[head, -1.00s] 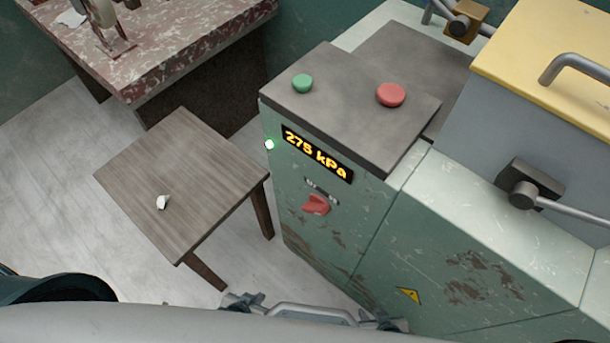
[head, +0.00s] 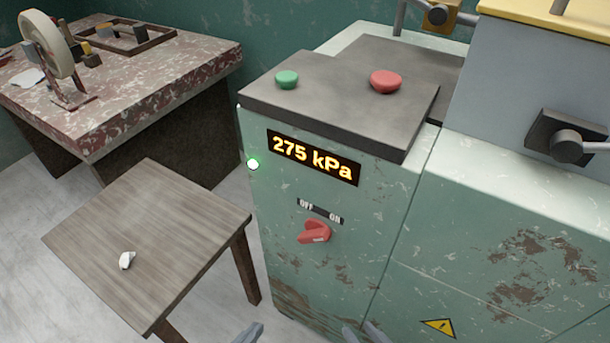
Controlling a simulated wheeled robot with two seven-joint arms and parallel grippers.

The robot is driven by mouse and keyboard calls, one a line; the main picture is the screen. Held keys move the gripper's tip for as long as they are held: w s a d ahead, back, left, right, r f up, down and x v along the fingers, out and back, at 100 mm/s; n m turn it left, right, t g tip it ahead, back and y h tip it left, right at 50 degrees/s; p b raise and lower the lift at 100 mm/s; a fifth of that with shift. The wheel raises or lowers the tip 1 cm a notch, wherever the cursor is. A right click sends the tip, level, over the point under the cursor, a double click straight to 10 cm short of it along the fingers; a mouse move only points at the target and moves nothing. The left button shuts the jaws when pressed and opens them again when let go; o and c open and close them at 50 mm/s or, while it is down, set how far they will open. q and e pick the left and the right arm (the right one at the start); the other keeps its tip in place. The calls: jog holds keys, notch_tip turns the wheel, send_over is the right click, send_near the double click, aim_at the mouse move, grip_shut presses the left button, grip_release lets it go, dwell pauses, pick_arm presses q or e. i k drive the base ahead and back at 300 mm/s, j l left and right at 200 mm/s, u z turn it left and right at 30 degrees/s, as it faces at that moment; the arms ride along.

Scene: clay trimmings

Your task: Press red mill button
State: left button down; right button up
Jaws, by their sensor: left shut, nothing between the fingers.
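The red mushroom button (head: 385,81) sits on the dark top plate of the green mill cabinet (head: 330,270), right of a green button (head: 287,79). Nothing touches either button. An amber display (head: 313,158) on the cabinet front reads 275 kPa. Below it, a red rotary switch (head: 314,232) sits under an OFF/ON label. My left gripper (head: 248,334) shows only its tip at the bottom edge, shut and empty. My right gripper (head: 364,334) shows two tips slightly apart at the bottom edge, well below the buttons.
A wooden stool (head: 165,225) with a small white scrap (head: 127,260) stands left of the cabinet. A worn red-topped table (head: 120,100) with a wheel stands at the back left. A grey housing with a lever (head: 567,147) rises at the right. The space above the buttons is clear.

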aim_at(386, 83)
jog(key=k+z, duration=0.65)
jog(key=k+l+z, duration=0.15)
jog(key=k+z, duration=0.2)
